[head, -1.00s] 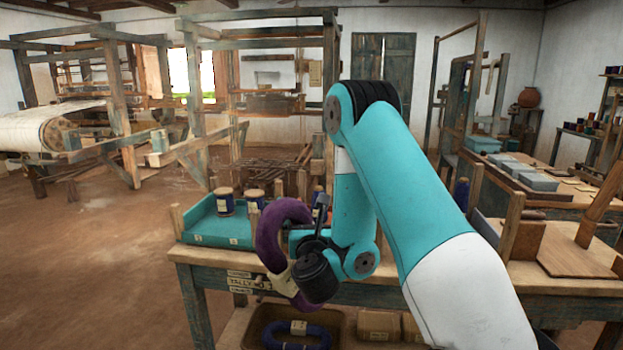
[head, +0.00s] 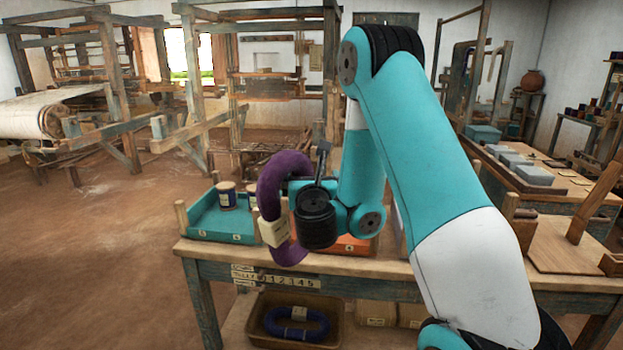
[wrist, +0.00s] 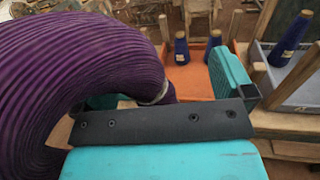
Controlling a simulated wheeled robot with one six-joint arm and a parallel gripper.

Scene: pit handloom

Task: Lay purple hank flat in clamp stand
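The purple hank (head: 270,195) is a thick loop with a pale paper band, hanging upright above the front left of the workbench. My gripper (head: 292,190) is at its right side and appears shut on it; the grip is partly hidden by the hank and wrist. In the wrist view the hank (wrist: 70,75) fills the left, with one teal finger (wrist: 232,75) at right. A wooden stand (head: 565,245) with a flat base board and a leaning wooden piece is at the bench's right; it may be the clamp stand. It looks empty.
A teal tray (head: 215,222) with dark blue spools is on the bench's left. An orange tray (head: 350,245) stands behind my gripper. A bin (head: 262,340) on the lower shelf holds a blue hank (head: 297,322). Grey blocks (head: 533,174) lie on a table at right.

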